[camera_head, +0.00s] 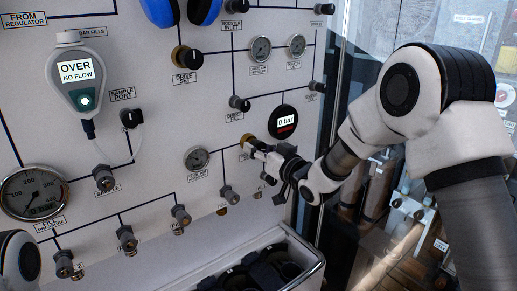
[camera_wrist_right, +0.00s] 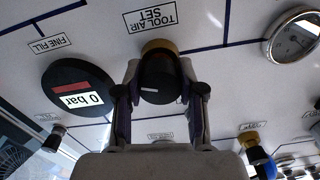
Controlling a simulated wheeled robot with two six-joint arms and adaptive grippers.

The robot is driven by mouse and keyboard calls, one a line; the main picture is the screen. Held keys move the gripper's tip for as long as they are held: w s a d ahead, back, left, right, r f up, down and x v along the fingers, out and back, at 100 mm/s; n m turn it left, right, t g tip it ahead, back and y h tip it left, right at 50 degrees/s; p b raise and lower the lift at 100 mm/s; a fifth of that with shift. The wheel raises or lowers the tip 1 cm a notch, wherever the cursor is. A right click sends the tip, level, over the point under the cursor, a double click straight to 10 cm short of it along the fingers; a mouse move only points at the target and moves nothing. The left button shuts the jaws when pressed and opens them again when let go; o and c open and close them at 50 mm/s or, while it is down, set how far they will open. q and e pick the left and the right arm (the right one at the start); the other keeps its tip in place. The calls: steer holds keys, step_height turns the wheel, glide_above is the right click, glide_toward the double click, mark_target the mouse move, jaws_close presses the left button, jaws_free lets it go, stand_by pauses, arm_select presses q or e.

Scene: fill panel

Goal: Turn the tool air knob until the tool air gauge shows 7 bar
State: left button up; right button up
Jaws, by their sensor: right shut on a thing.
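The tool air knob (camera_wrist_right: 158,72) is black with a brass collar and sits under the "TOOL AIR SET" label in the right wrist view, which shows the panel upside down. In the head view its brass collar (camera_head: 246,139) shows; the rest is mostly hidden by my gripper. My right gripper (camera_head: 254,148) is shut on the knob, one finger on each side, as the right wrist view (camera_wrist_right: 160,84) shows. My left gripper is out of view.
A small round gauge (camera_head: 196,159) is left of the knob. Several valves line the panel below. A hand-held meter (camera_head: 80,80) reads "OVER NO FLOW". A large gauge (camera_head: 34,193) is at far left. An open bin (camera_head: 305,277) stands below the panel.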

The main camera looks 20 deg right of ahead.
steer(key=m+p, duration=0.1)
steer(key=m, duration=0.5)
steer(key=shift+r, duration=0.1)
stand_by(0.4)
steer(key=o, duration=1.2)
steer(key=shift+w, duration=0.1)
steer(key=shift+c, duration=0.2)
steer(key=v, duration=1.2)
stand_by(1.0)
